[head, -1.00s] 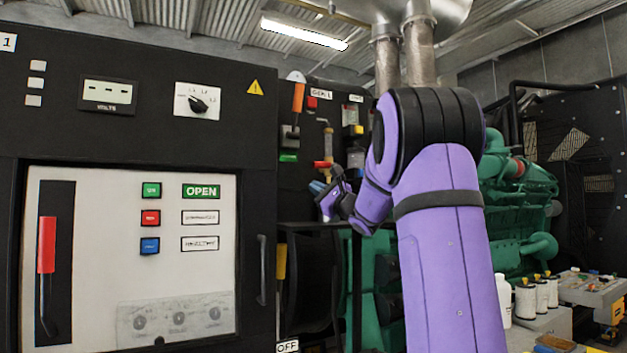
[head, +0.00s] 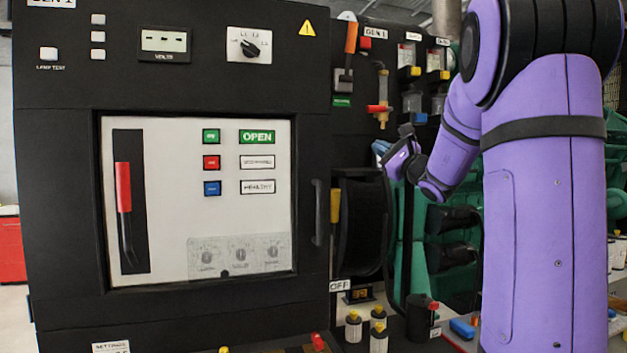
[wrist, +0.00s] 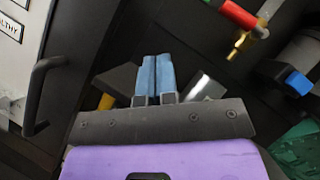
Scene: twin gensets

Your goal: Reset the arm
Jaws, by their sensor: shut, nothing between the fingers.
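My purple arm stands on the right of the head view, bent at a black joint, with its forearm reaching away toward the genset. My gripper (head: 380,149) is at the end of it, right of the black control cabinet (head: 60,130). In the wrist view my gripper (wrist: 155,72) shows two blue fingers pressed together with nothing between them. The fingers appear apart from the things around them.
The cabinet's door handle (wrist: 42,95) is left of the fingers in the wrist view. A red-handled brass valve (wrist: 240,18) is at upper right, and a blue-ended fitting (wrist: 298,80) at right. Small bottles (head: 379,335) stand low in the head view.

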